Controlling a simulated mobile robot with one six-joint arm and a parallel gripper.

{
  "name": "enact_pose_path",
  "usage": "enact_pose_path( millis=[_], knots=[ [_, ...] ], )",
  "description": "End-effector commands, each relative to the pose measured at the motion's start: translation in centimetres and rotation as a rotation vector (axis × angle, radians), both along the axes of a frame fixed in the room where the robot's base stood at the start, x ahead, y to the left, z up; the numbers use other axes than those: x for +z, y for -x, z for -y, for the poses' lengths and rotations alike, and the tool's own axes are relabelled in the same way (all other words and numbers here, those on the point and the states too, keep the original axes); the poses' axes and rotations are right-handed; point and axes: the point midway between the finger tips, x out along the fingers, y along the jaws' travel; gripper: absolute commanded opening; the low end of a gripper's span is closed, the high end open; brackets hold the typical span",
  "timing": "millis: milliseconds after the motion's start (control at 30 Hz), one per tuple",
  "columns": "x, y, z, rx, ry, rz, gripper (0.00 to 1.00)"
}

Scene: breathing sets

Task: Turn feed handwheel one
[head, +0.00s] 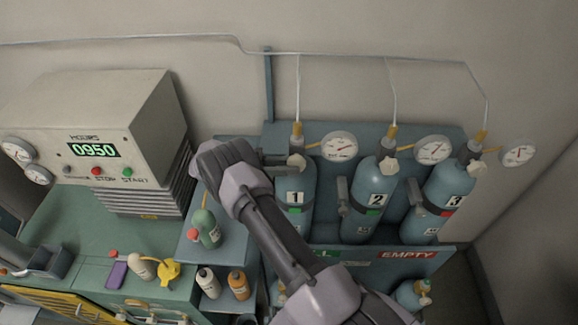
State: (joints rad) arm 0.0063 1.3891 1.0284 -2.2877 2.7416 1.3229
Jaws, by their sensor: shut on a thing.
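Feed handwheel one (296,163) is a small pale knob on the front of the valve of cylinder 1 (295,212), a blue bottle marked "1". My gripper (284,160) reaches it from the left and is shut on it. My arm crosses in front of the lower left of cylinder 1. A round dial gauge (340,146) sits to the right of this valve; its reading is too small to tell.
Cylinder 2 (368,205) and cylinder 3 (449,200) stand to the right with similar knobs. Cylinder 3 has a red tag; a red "EMPTY" sign (408,254) is below. At left, a cream console (112,125) reads 0950. Small bottles (238,284) stand on the lower left.

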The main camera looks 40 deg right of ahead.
Motion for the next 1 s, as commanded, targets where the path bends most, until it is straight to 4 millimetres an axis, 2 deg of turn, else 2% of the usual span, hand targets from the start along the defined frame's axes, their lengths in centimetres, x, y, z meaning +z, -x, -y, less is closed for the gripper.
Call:
enact_pose_path(
  millis=[1000],
  knots=[
    [-0.11, 0.07, 0.06, -0.001, 0.034, -0.027, 0.00]
  ],
)
